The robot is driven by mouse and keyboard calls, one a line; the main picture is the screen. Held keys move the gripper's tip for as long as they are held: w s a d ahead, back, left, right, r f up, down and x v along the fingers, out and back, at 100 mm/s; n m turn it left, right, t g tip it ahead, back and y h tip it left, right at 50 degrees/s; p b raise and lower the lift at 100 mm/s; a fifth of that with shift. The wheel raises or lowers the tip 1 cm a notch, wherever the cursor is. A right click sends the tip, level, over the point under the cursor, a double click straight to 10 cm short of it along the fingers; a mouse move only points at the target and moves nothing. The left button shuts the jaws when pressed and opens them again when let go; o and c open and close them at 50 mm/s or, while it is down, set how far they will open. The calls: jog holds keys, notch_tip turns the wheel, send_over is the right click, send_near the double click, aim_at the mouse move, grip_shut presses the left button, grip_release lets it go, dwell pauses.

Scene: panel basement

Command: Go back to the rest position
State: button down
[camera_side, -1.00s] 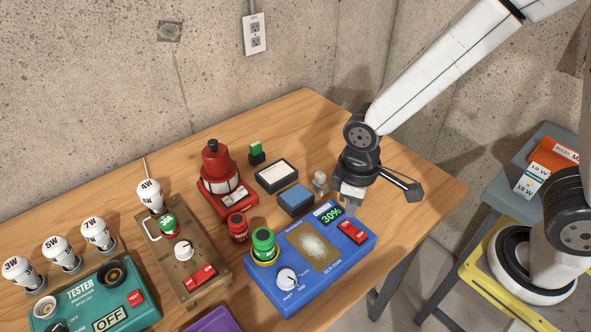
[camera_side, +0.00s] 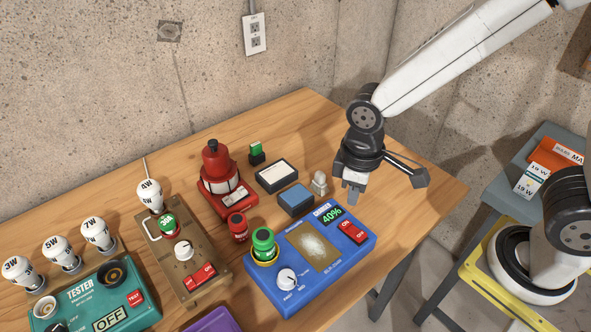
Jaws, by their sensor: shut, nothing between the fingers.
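My gripper (camera_side: 353,195) is in the side view, shut and empty, pointing down. It hangs above the back right of the blue device (camera_side: 262,292), apart from it. The blue device has a green display (camera_side: 332,214) that reads 40%, a white knob (camera_side: 287,279), a red ON switch (camera_side: 352,232) and a green cylinder (camera_side: 263,243) in a yellow ring at its left.
A small bulb (camera_side: 319,183) stands just left of my gripper. The table's right end is clear.

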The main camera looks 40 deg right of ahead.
jog(key=d+m+t, duration=0.2)
jog(key=d+m, duration=0.4)
jog(key=d, duration=0.5)
jog(key=shift+d+f+t, duration=0.15)
jog(key=shift+d+t, duration=0.05)
jog(key=shift+t, duration=0.1)
